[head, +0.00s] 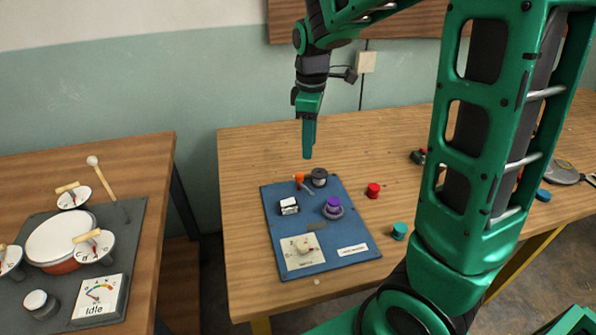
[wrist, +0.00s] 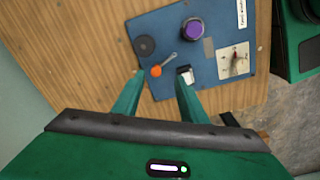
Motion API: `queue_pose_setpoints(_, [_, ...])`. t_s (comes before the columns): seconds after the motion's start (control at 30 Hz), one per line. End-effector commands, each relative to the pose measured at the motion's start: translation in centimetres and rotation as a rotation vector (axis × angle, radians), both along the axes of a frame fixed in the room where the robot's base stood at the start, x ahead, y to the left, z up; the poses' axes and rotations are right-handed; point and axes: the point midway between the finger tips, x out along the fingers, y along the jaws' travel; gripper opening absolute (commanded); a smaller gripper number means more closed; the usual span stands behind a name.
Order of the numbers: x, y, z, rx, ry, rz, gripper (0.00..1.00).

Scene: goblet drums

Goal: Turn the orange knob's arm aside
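The orange knob (head: 299,177) is at the far edge of the blue panel (head: 280,235) on the table. A thin grey arm (head: 306,187) sticks out from it toward the near right. In the wrist view the orange knob (wrist: 156,71) shows between the fingertips, and its grey arm (wrist: 168,60) points up and right, away from my gripper. My gripper (head: 308,156) is above the panel's far edge, pointing down, apart from the knob. In the wrist view my gripper (wrist: 159,77) is open, with nothing between its fingers at their height.
Close around the knob are a dark round knob (head: 319,177), a black-and-white switch (head: 289,205) and a purple knob (head: 333,206). A cream dial plate (head: 303,250) is nearer. Red (head: 373,190) and teal (head: 399,231) pieces lie right of the panel. Drums stand on the left table.

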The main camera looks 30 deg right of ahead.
Motion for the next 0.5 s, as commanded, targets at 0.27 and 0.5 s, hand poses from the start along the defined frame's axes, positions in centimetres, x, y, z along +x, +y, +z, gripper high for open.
queue_pose_setpoints(0.27, [2.1, 1.7, -1.0, -0.011, -0.002, 0.131, 0.39])
queue_pose_setpoints(0.5, [2.1, 1.6, -4.4, -0.011, 0.001, 0.129, 0.39])
